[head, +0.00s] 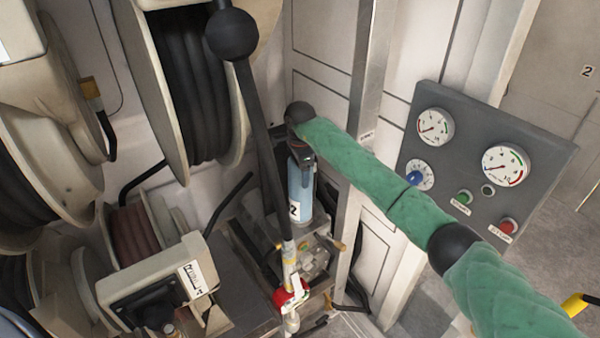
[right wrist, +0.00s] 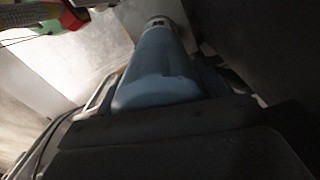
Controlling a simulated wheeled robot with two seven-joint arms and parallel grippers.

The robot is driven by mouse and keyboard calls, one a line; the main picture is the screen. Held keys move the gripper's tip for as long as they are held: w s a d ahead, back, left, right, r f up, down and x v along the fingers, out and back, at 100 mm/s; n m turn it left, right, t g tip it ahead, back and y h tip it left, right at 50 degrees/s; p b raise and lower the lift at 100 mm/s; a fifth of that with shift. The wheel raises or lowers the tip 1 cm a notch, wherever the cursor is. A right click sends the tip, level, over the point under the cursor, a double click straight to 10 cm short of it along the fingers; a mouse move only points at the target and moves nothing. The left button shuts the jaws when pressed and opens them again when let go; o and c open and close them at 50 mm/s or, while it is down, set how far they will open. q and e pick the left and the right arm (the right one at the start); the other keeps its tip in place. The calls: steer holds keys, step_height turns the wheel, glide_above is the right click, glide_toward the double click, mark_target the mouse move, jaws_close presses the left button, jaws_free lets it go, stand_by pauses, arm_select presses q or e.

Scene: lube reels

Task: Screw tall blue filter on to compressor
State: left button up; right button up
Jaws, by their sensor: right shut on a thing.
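The tall blue filter (head: 299,190) hangs upright in the middle of the head view, with a white label near its lower end. My right gripper (head: 299,152), at the end of the green-sleeved arm, is shut on its upper part. In the right wrist view the blue filter (right wrist: 165,75) runs away from the dark gripper body. Metal fittings (head: 313,258), perhaps part of the compressor, are below the filter. I cannot tell whether the filter touches them. My left gripper is not in view.
A black rod with a ball end (head: 232,36) slants down just left of the filter. Hose reels (head: 200,90) crowd the left side. A grey gauge panel (head: 470,160) stands to the right, behind my arm. A red-handled valve (head: 291,296) is low in the middle.

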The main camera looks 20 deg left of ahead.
steer(key=m+b, duration=0.1)
steer(key=m, duration=0.3)
stand_by(0.4)
steer(key=shift+f+m+b, duration=0.15)
steer(key=shift+m+b, duration=0.35)
steer(key=shift+m, duration=0.6)
steer(key=shift+w+m+b, duration=0.1)
steer(key=shift+m+b, duration=0.25)
steer(key=shift+m, duration=1.25)
steer(key=m, duration=0.2)
steer(key=shift+m+b, duration=0.4)
steer(key=shift+m, duration=1.2)
